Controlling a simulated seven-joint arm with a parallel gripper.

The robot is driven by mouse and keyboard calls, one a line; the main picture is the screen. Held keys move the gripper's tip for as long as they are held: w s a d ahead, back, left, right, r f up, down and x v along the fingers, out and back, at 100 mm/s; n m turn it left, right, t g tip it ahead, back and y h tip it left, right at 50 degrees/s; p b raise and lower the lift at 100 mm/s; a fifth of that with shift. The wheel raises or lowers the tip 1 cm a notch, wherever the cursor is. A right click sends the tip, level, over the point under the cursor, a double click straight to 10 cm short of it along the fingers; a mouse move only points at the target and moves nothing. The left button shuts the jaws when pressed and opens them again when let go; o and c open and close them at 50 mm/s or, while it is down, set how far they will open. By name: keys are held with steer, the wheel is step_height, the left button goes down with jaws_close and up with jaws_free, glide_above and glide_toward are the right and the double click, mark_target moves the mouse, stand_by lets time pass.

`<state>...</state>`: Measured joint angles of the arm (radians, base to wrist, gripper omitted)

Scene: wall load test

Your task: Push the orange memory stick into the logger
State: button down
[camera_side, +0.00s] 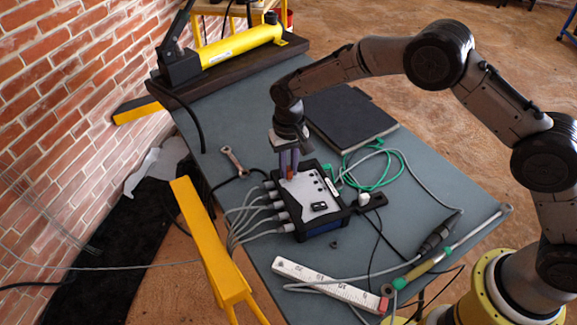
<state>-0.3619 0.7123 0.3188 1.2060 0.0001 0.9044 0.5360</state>
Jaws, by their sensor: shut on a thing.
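The logger (305,199) is a black-edged box with a light top panel, standing on the grey-green table. Several grey cables plug into its left side. My gripper (289,172) points down over the back left part of the logger's top. It is shut on the orange memory stick (290,173), of which only a small orange patch shows between the fingers. The stick is at or just above the panel; I cannot tell whether it is in a slot. A small black part (319,206) lies on the front of the panel.
A white ruler (325,284) lies in front. A yellow pump (240,45) stands at the back, a yellow stand (205,240) at the left.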

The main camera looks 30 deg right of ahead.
steer(key=shift+f, duration=0.35)
stand_by(0.3)
steer(key=c, duration=0.7)
jaws_free()
steer(key=shift+c, duration=0.4)
steer(key=shift+c, duration=1.3)
steer(key=shift+r, duration=0.1)
steer(key=shift+r, duration=3.45)
